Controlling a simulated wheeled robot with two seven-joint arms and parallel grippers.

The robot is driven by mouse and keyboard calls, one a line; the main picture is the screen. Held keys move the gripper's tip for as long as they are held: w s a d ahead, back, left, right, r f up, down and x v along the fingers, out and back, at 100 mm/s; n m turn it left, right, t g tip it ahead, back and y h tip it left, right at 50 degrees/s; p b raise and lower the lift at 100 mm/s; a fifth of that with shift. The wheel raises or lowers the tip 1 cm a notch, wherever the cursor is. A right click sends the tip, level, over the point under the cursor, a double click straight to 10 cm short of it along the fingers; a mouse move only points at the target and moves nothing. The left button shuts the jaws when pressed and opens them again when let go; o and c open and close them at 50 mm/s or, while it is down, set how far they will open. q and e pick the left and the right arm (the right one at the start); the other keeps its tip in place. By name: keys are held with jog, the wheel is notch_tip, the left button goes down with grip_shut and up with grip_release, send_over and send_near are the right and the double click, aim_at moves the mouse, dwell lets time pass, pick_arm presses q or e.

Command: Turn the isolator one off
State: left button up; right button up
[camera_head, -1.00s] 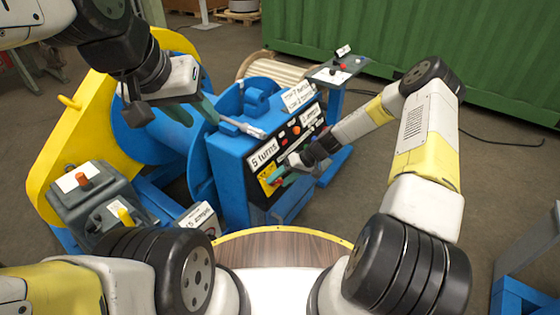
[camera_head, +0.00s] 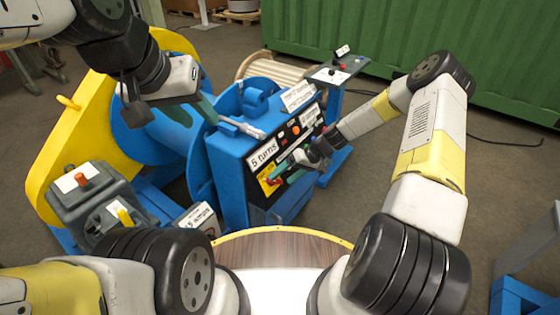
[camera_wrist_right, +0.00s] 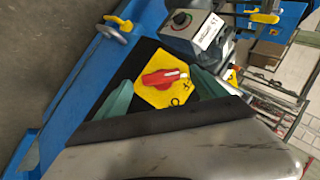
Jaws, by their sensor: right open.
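A red rotary handle (camera_wrist_right: 162,78) sits on a yellow plate (camera_wrist_right: 152,97) on the dark front panel of the blue cabinet. I take it for the isolator; no label readable to me names it. Its grip lies nearly level in the right wrist view, with a white mark at its right end. The yellow plate also shows in the head view (camera_head: 265,182), partly covered. My right gripper (camera_head: 279,174) is open, its green fingers on either side of the handle in the wrist view (camera_wrist_right: 160,92). Contact cannot be told. My left gripper (camera_head: 194,108) hangs near the blue drum; its opening is unclear.
The blue cabinet (camera_head: 228,172) carries a "5 turns" label and buttons. Grey control boxes (camera_head: 85,200) stand at the left by the yellow guard (camera_head: 60,140). A pedestal (camera_head: 338,72) with buttons stands behind. A round wooden table (camera_head: 285,248) is in front.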

jog(key=shift+v, duration=2.6)
jog(key=s+d+r+t+h, duration=0.1)
jog(key=s+d+r+h, duration=0.15)
jog(key=r, duration=0.55)
jog(key=s+d+r+h, duration=0.1)
jog(key=s+r, duration=0.2)
jog(key=r, duration=0.6)
jog(key=s+d+r+t+h, duration=0.1)
jog(key=s+d+r+h, duration=0.15)
jog(key=r, duration=0.55)
jog(key=s+d+r+m+t, duration=0.2)
jog(key=s+r+m+t, duration=0.1)
jog(key=s+r, duration=1)
jog(key=s+t, duration=0.1)
jog(key=s, duration=0.3)
jog(key=shift+s+m, duration=0.2)
jog(key=shift+m, duration=0.2)
jog(key=shift+s+r, duration=0.15)
jog(key=shift+s, duration=0.45)
jog(key=shift+c, duration=0.4)
